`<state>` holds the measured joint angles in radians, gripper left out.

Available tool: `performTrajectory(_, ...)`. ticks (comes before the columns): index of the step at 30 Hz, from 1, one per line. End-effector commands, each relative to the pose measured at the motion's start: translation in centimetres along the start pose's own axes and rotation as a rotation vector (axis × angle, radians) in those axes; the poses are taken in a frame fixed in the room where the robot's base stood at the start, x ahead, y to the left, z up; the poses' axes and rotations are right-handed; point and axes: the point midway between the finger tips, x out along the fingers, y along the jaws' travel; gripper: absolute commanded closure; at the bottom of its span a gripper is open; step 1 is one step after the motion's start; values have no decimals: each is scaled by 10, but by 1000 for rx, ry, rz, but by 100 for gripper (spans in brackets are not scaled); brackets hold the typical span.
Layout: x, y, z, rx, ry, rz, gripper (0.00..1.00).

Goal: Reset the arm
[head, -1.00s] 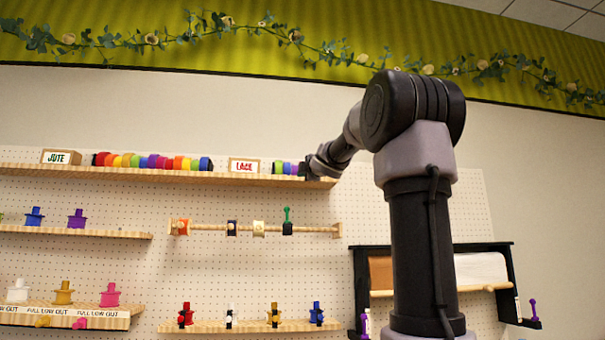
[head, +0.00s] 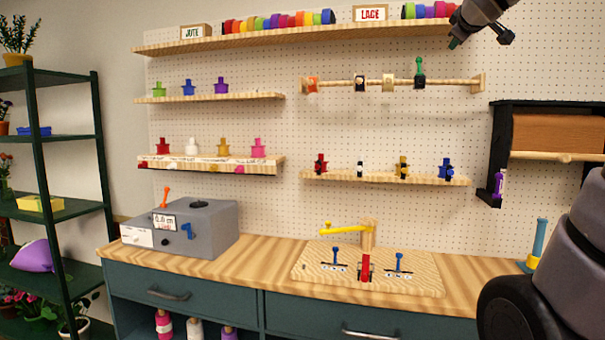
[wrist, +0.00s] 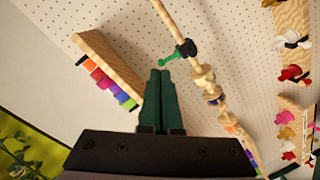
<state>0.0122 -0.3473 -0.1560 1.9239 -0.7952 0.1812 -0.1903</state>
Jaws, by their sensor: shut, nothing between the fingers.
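My gripper shows in the wrist view (wrist: 160,88) with its two dark green fingers pressed together and nothing between them. In the head view the gripper's end (head: 455,42) is at the upper right, in front of the pegboard, close to the right end of the top shelf and above the rod of spools. My arm comes in at the right edge of the head view, and part of it is out of the picture.
The top shelf (head: 230,44) holds ribbon rolls and signs reading JUTE and LACE. A rod (head: 430,81) carries several spools. A paper holder (head: 500,150) hangs at right. Below are a wooden worktop (head: 270,250), a grey box (head: 205,228) and a wooden board (head: 300,265). A dark rack (head: 103,150) stands left.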

Motion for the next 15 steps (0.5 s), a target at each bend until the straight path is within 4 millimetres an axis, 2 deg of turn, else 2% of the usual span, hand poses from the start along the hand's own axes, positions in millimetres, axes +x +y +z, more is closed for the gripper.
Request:
performTrajectory(1, -21, -28, 21, 140, -64, -57, 100)
performTrajectory(5, -69, -104, 66, 453, -237, -202, 100)
performTrajectory(6, -85, -128, 79, 537, -292, -246, 100)
performTrajectory(12, -166, -235, 122, 882, -556, -447, 100)
performTrajectory(15, -198, -273, 134, 995, -660, -519, 100)
